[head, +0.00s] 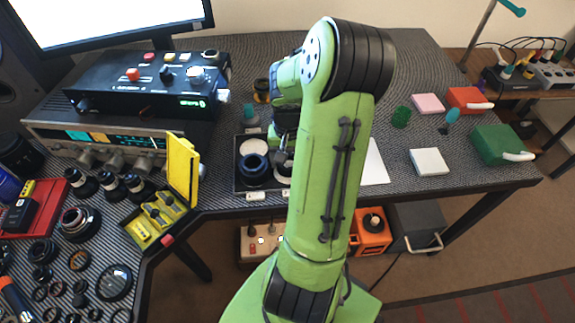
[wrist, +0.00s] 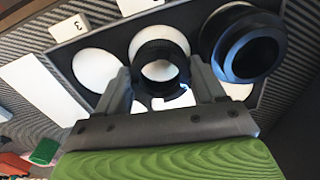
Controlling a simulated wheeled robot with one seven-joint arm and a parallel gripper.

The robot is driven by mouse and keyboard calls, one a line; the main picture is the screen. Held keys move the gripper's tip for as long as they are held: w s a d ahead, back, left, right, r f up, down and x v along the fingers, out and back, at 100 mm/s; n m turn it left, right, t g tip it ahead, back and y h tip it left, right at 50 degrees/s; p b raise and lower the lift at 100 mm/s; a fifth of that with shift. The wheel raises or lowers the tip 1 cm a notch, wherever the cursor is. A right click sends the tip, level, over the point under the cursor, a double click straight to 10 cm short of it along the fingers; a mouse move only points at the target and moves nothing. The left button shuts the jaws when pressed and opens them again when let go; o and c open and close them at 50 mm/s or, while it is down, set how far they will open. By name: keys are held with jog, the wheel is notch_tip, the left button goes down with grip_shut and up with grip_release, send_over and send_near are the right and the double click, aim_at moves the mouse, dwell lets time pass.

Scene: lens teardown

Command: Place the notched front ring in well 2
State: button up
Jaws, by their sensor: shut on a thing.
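The black notched front ring (wrist: 151,50) is between the two fingers of my gripper (wrist: 161,78) in the wrist view. Its notch is not clear to me. The ring overlaps a round white well (wrist: 135,42) in the dark tray (wrist: 110,20), in line with a partly cut-off label. I cannot tell whether the ring touches the well floor or hangs just above it. In the head view my arm hides most of the gripper and the ring.
A dark blue ring part (wrist: 242,47) occupies the neighbouring well, close to one finger; it also shows in the head view (head: 254,166). An empty white well (wrist: 96,68) lies on the other side, near the label 3 (wrist: 69,28). A yellow case (head: 184,170) stands open left of the tray.

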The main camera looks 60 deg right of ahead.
jog(key=shift+f, duration=0.75)
jog(key=shift+f, duration=0.2)
jog(key=o, duration=1.1)
jog(key=shift+r, duration=0.1)
